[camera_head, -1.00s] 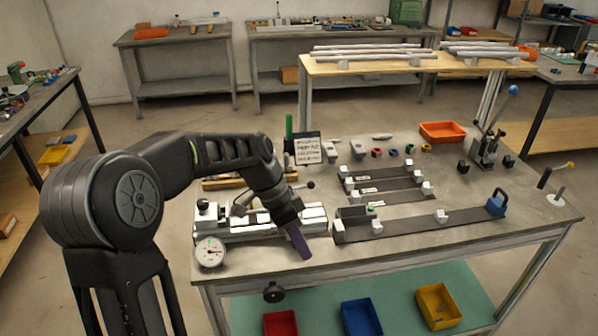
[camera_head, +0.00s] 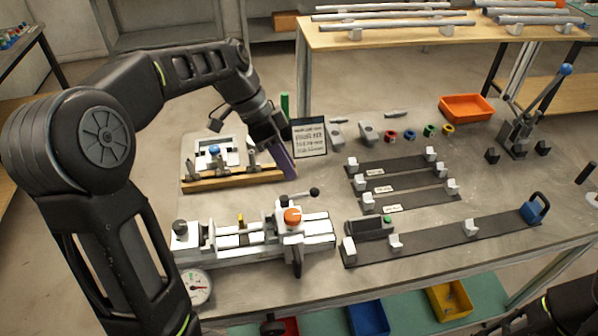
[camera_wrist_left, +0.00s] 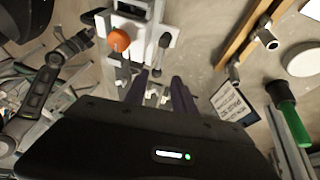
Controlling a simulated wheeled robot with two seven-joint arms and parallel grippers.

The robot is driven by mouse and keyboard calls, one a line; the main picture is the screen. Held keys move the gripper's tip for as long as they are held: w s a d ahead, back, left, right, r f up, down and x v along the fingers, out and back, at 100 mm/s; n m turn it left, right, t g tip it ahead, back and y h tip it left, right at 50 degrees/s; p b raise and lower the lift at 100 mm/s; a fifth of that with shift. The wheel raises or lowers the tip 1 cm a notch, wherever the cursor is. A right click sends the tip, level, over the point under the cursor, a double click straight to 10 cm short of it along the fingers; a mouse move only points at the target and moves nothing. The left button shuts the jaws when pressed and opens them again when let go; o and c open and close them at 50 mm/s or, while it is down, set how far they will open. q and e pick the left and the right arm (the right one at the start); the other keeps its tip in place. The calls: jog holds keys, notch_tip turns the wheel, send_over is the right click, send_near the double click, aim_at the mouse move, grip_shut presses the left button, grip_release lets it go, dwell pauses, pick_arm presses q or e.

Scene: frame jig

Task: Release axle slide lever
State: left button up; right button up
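The axle slide (camera_head: 255,240) is a white and grey fixture at the front left of the bench, with an orange knob (camera_head: 292,216) on top. A black lever with a ball end (camera_head: 314,191) sticks out from it to the upper right. In the left wrist view the orange knob (camera_wrist_left: 119,40) and a dark lever (camera_wrist_left: 163,42) show beyond the fingers. My left gripper (camera_head: 285,163) is above the bench, behind the slide and apart from the lever. In the wrist view its two fingers (camera_wrist_left: 160,95) are apart with nothing held. My right gripper is out of sight.
A wooden-based fixture (camera_head: 235,182) and a sign (camera_head: 309,137) stand close to the left gripper. A dial gauge (camera_head: 195,287) is at the front left. Dark rails with white blocks (camera_head: 440,242) lie right of the slide. Part of my right arm shows at bottom right.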

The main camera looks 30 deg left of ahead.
aim_at(300, 197)
pick_arm(q)
jog(key=shift+s+d, duration=0.1)
jog(key=shift+s, duration=0.05)
jog(key=shift+p+x, duration=0.8)
jog(key=shift+x, duration=3.1)
grip_shut()
jog(key=shift+r, duration=0.1)
